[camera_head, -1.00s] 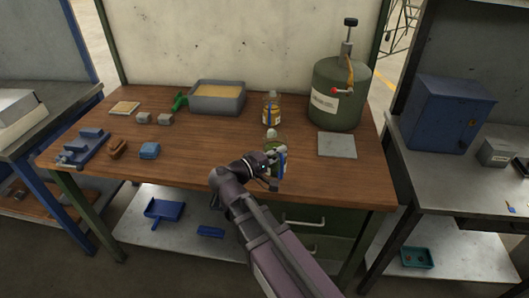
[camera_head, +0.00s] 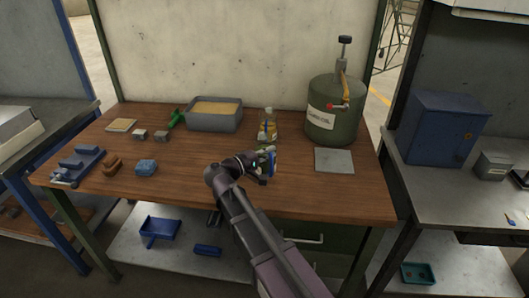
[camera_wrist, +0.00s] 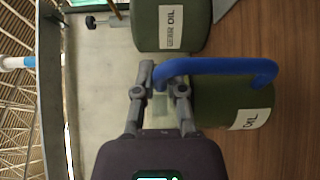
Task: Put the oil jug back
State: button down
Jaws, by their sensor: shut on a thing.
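The oil jug is green with a white OIL label and a blue handle; in the wrist view its body (camera_wrist: 235,108) lies right of my fingers. My gripper (camera_wrist: 164,92) is shut on the handle's end. In the head view the jug (camera_head: 272,162) is partly hidden by my gripper (camera_head: 264,168), over the table's middle right. I cannot tell whether its base touches the table.
The wooden table's (camera_head: 330,197) front right is clear.

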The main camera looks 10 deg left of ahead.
aim_at(269, 140)
jog(key=w, duration=0.2)
jog(key=w+a, duration=0.1)
jog(key=w, duration=0.1)
jog(key=w+a, duration=0.1)
jog(key=w, duration=0.1)
jog(key=shift+w+a+f, duration=0.2)
jog(key=shift+f, duration=0.1)
jog(key=shift+f+b, duration=0.15)
jog(key=shift+b, duration=0.2)
jog(key=shift+f+b, duration=1.65)
jog(key=shift+f, duration=0.1)
jog(key=c, duration=0.7)
grip_release()
jog(key=shift+r, duration=0.2)
jog(key=v, duration=1.2)
jog(key=shift+s, duration=0.1)
jog(key=shift+f, duration=0.1)
